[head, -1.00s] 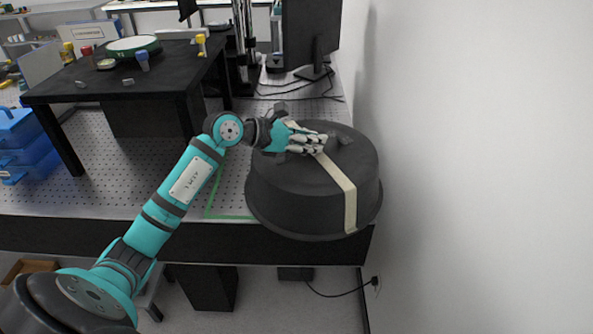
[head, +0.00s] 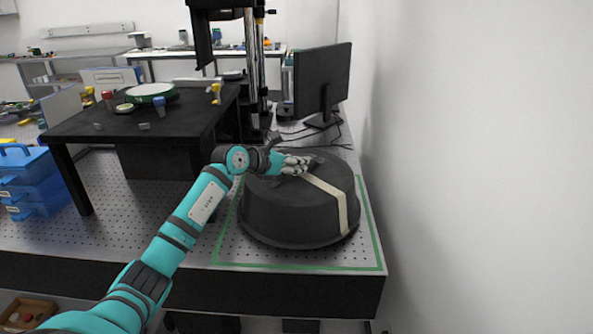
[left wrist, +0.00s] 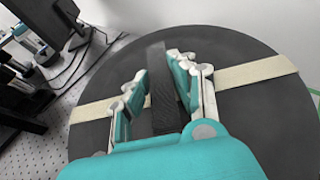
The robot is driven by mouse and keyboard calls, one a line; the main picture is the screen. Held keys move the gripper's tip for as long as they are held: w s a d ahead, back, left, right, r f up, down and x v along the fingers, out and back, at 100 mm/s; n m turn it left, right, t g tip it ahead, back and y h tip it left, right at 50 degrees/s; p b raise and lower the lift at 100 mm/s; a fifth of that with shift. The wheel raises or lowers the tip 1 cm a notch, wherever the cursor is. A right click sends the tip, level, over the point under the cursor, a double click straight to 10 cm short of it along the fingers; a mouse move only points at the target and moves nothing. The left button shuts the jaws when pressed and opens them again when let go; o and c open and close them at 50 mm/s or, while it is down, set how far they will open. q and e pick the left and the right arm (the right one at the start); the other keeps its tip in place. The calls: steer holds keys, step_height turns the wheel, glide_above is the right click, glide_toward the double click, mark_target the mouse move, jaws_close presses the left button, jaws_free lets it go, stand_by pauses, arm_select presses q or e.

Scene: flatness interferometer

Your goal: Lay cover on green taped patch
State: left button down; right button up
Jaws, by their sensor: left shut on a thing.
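The cover (head: 290,212) is a large round black lid with a cream strap across it. It sits over the green taped patch (head: 375,244) on the perforated table, and green tape shows in front of it and at both sides. The patch's back edge is hidden. I cannot tell whether the cover's rim touches the table. My left gripper (head: 297,165) is at the cover's top, shut on its dark handle. In the left wrist view the fingers (left wrist: 160,90) stand on either side of the handle (left wrist: 162,88). My right gripper is not in view.
A black raised platform (head: 130,123) with a round green-rimmed disc (head: 150,90) and small items stands to the left. A monitor (head: 322,78) stands behind the cover, and a white wall (head: 480,160) is close on the right. Blue boxes (head: 32,180) sit far left.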

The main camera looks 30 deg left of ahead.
arm_select(q)
step_height(320, 180, down, 2)
steer(key=shift+f, duration=0.2)
steer(key=c, duration=1.1)
jaws_free()
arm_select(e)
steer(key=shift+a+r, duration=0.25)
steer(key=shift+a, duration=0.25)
arm_select(q)
steer(key=shift+s, duration=0.1)
steer(key=shift+s+a, duration=0.15)
steer(key=shift+s, duration=0.1)
steer(key=b+v, duration=0.2)
steer(key=v, duration=0.8)
steer(key=shift+s+b, duration=0.3)
steer(key=shift+s+r, duration=0.25)
steer(key=shift+s, duration=0.1)
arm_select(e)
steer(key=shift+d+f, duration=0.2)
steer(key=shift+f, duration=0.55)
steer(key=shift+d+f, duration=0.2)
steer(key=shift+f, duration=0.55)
